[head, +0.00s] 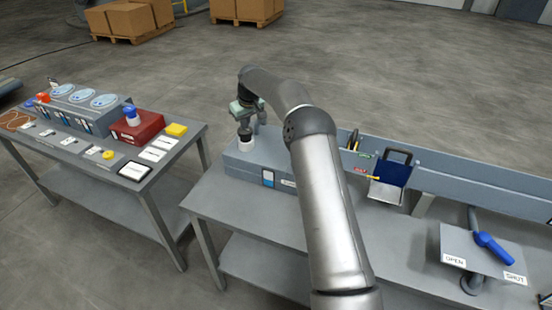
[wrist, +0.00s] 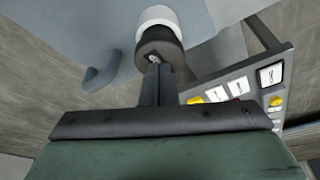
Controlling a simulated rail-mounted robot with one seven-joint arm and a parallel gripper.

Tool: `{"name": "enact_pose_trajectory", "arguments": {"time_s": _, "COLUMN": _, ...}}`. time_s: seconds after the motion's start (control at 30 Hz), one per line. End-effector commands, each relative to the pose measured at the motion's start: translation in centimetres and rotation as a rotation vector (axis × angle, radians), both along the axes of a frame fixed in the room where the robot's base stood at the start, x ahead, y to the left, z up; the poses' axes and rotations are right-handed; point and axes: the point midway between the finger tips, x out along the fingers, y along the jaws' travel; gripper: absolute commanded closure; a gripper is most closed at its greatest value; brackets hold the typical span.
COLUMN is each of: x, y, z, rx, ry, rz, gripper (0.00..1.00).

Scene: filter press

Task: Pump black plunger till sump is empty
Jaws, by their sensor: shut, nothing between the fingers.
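The black plunger (head: 244,133) stands on a white collar (head: 246,145) at the left end of the grey sump box (head: 280,160). A small gauge window (head: 268,179) on the box front shows blue, but its exact level is too small to read. My gripper (head: 246,110) is directly above the plunger, pointing down. In the wrist view my gripper (wrist: 156,68) is shut and empty, its tips at the black plunger knob (wrist: 160,45), above the white collar (wrist: 157,15). I cannot tell whether they touch it or how far the plunger is pressed.
A side table at left holds a red box (head: 137,128), a yellow block (head: 176,130) and a grey unit with round dials (head: 75,110). To the right are a blue container (head: 392,172) and a blue lever (head: 492,247) on a plate marked OPEN and SHUT.

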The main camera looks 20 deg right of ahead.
Motion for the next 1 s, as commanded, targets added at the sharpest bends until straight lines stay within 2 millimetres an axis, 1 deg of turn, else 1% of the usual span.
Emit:
{"name": "enact_pose_trajectory", "arguments": {"time_s": 0.03, "x": 0.0, "y": 0.0, "z": -0.4, "rx": 0.0, "ry": 0.002, "rz": 0.0, "gripper": 1.0}}
{"name": "enact_pose_trajectory", "arguments": {"time_s": 0.5, "x": -0.1, "y": 0.0, "z": -2.4, "rx": 0.001, "ry": 0.003, "rz": 0.001, "gripper": 1.0}}
{"name": "enact_pose_trajectory", "arguments": {"time_s": 0.73, "x": -0.1, "y": 0.0, "z": -1.6, "rx": -0.001, "ry": 0.004, "rz": 0.0, "gripper": 1.0}}
{"name": "enact_pose_trajectory", "arguments": {"time_s": 1.0, "x": -0.1, "y": 0.0, "z": 0.4, "rx": -0.001, "ry": 0.004, "rz": 0.001, "gripper": 1.0}}
